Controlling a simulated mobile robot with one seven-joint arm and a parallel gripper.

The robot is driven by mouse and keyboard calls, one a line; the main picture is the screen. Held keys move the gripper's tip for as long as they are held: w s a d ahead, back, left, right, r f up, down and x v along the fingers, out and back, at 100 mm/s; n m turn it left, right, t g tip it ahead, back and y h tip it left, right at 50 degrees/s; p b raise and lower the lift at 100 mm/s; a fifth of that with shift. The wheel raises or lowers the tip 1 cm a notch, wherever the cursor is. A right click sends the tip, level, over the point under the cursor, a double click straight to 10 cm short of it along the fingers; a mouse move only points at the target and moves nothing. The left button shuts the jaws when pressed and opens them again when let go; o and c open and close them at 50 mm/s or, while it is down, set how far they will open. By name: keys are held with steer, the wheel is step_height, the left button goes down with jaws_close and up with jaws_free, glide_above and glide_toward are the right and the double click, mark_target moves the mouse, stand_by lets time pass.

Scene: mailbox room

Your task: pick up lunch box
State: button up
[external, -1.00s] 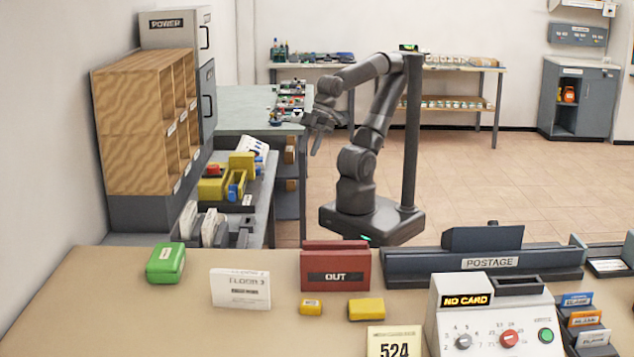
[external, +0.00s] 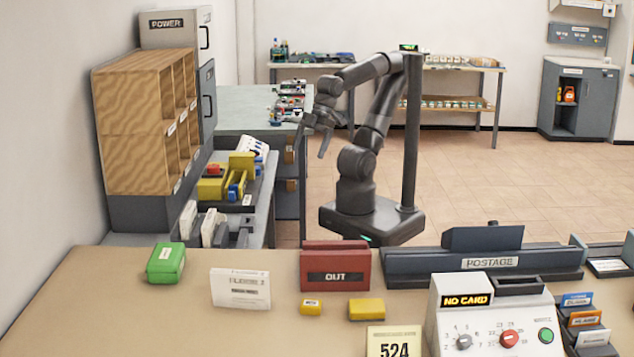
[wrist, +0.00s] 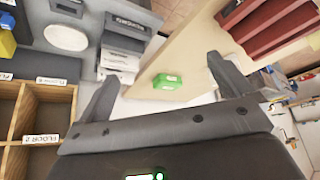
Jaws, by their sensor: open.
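A green box (external: 166,263) with a white label, which looks like the lunch box, sits at the left of the tan counter in the external view. In the wrist view the green box (wrist: 167,81) shows beyond and between my fingers, well apart from them. My gripper (external: 313,144) is open and empty. It hangs in the air behind the counter, beyond the green box and to its right. In the wrist view both fingers of my gripper (wrist: 164,70) stand wide apart.
A white floor card (external: 240,289), a red OUT tray (external: 335,268) and small yellow boxes (external: 366,309) stand to the right of the green box. A wooden pigeonhole rack (external: 140,120) rises behind at left. The counter's left front is bare.

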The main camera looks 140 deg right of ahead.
steer(key=w+r+n, duration=0.2)
steer(key=w+r, duration=0.3)
steer(key=w, duration=0.7)
steer(key=n+g+y, duration=0.3)
steer(key=n, duration=0.4)
glide_above(166, 252)
steer(key=s+d, duration=0.2)
steer(key=s, duration=0.1)
step_height(166, 252, down, 17)
steer(key=shift+w+f+t, duration=0.2)
steer(key=shift+f+t, duration=0.1)
steer(key=shift+f, duration=0.25)
steer(key=x, duration=0.5)
steer(key=shift+f, duration=0.1)
steer(key=x, duration=0.5)
steer(key=shift+w, duration=0.25)
